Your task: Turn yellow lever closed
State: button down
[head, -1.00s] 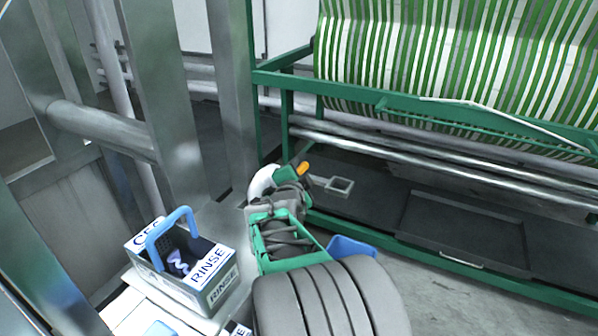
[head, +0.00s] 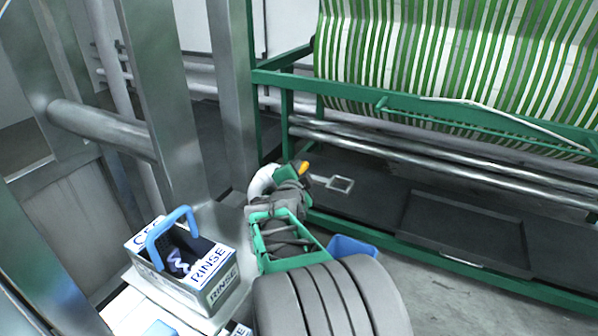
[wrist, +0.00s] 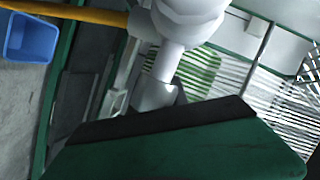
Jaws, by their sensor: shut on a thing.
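The yellow lever (head: 305,167) shows in the head view as a short yellow-orange end sticking out beside my gripper (head: 289,173). In the wrist view the yellow lever (wrist: 85,13) runs along the top left to a pale grey-white valve body (wrist: 182,25). A white curved pipe (head: 262,182) is just left of my gripper in the head view. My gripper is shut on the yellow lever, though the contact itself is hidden. One green finger with a black pad fills the bottom of the wrist view; the other finger cannot be made out there.
A green frame (head: 283,78) with green-and-white striped webbing (head: 440,60) stands behind and to the right. A RINSE box (head: 213,283) with a blue handle stands at lower left. A blue bin (head: 352,247) sits on the floor beside my arm. Steel posts stand at left.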

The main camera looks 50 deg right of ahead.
jog(key=shift+f, duration=0.1)
dwell(0.6)
jog(key=shift+f+b, duration=0.15)
jog(key=shift+b, duration=0.75)
jog(key=b, duration=0.4)
jog(key=shift+t+h, duration=0.3)
jog(key=shift+h, duration=0.1)
jog(key=r+n+t+h+b, duration=0.1)
jog(key=b, duration=0.7)
jog(key=shift+a+h, duration=0.15)
jog(key=shift+h, duration=0.15)
jog(key=r+b, duration=0.1)
jog(key=b, duration=0.2)
jog(key=shift+t+h, duration=0.3)
jog(key=shift+s+a+r, duration=0.1)
jog(key=shift+r, duration=0.45)
jog(key=c, duration=1.3)
grip_release()
